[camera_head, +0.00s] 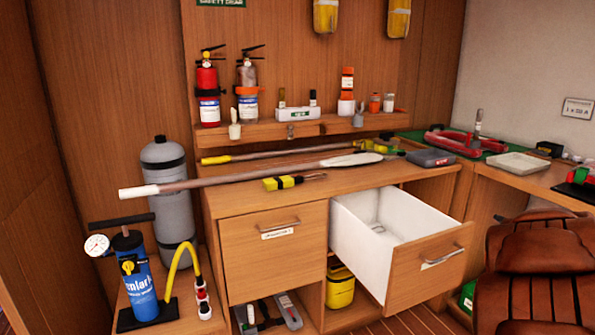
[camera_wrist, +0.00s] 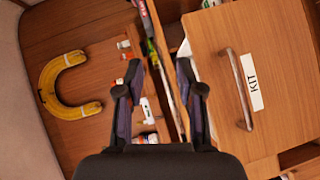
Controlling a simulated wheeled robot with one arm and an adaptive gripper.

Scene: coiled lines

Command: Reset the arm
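My gripper (camera_wrist: 160,66) shows in the wrist view with its two dark fingers apart. It is open, and nothing is held between the fingertips. In the wrist view, a wooden front with a metal handle (camera_wrist: 240,90) and a "KIT" label (camera_wrist: 251,81) fills the right side. A yellow U-shaped thing (camera_wrist: 48,84) lies at the left against wood. Small items (camera_wrist: 146,108) show between and behind the fingers, partly hidden. My arm and gripper do not show in the head view.
In the head view, a white-lined drawer (camera_head: 350,232) stands open beside a closed drawer (camera_head: 262,262). Long poles (camera_head: 255,176) lie on the counter. A blue pump (camera_head: 138,280) and grey cylinder (camera_head: 168,200) stand left; a brown chair (camera_head: 540,245) stands right.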

